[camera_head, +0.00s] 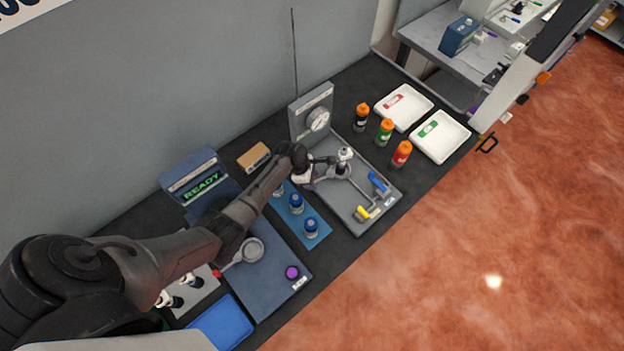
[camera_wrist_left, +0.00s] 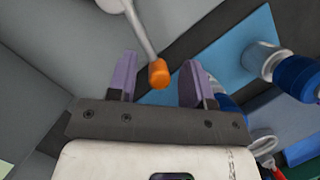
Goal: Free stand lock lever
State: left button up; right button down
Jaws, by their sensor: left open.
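The grey stand (camera_head: 352,208) has an upright gauge panel (camera_head: 313,118) at its back and a dispenser fitting with a white top (camera_head: 344,154) in the middle. In the left wrist view a lever, a thin metal rod with an orange tip (camera_wrist_left: 159,74), reaches down between the two purple fingers of my left gripper (camera_wrist_left: 157,68). The fingers are open, with a gap on both sides of the tip. In the head view my left gripper (camera_head: 309,180) is at the stand's left edge; the orange tip is not discernible there. My right gripper is not in view.
A blue mat (camera_head: 318,232) with blue-capped bottles lies left of the stand. A blue handle (camera_head: 378,181) and a yellow part (camera_head: 364,212) sit on the stand's right side. Orange-capped bottles (camera_head: 385,131) and white trays (camera_head: 441,135) stand beyond. A READY display (camera_head: 202,186) is left.

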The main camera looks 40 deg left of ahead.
pick_arm(q)
jog(key=shift+f, duration=0.2)
jog(key=shift+c, duration=0.2)
grip_shut()
jog(key=shift+d, duration=0.1)
